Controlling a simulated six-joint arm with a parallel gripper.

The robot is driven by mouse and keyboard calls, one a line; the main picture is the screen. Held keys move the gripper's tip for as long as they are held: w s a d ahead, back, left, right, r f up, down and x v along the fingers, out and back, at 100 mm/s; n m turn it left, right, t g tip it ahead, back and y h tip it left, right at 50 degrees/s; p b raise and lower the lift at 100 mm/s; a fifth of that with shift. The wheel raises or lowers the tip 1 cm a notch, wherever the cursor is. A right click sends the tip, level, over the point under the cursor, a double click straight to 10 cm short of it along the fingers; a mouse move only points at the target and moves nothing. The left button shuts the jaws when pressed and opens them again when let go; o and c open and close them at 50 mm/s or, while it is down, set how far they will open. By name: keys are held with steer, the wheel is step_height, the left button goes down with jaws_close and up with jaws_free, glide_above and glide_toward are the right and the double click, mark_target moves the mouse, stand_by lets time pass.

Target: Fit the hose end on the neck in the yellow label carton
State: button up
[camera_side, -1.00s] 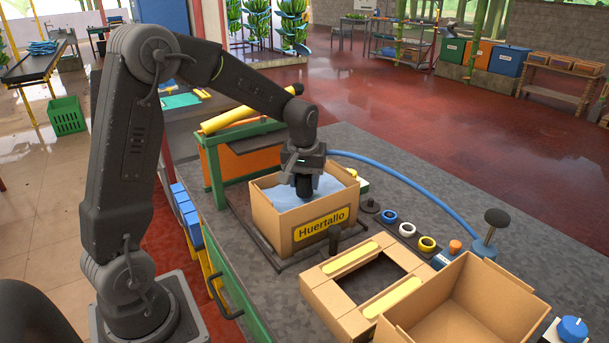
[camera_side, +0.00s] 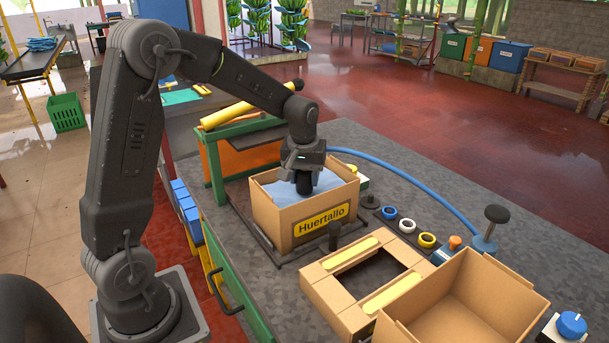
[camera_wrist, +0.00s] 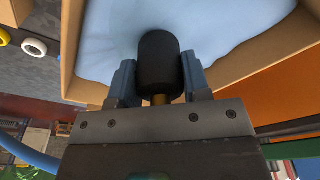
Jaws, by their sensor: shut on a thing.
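In the side view my gripper (camera_side: 304,183) hangs over the carton opening, and the hose end points down at the liner. No neck shows in either view; the liner or the hose end may hide it. I cannot tell whether the hose end touches the liner.
A blue hose (camera_side: 430,186) curves behind the carton to a blue base (camera_side: 484,243). Blue, white and yellow rings (camera_side: 407,226) lie right of the carton. An empty carton (camera_side: 460,305) and a cardboard frame (camera_side: 350,283) stand in front. A black post (camera_side: 334,236) stands close by.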

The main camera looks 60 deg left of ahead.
steer(key=shift+f, duration=0.5)
stand_by(0.4)
steer(key=o, duration=1.5)
steer(key=shift+o, duration=0.2)
steer(key=shift+r, duration=0.25)
steer(key=shift+r, duration=1.05)
steer(key=shift+r, duration=0.25)
steer(key=shift+r, duration=4.25)
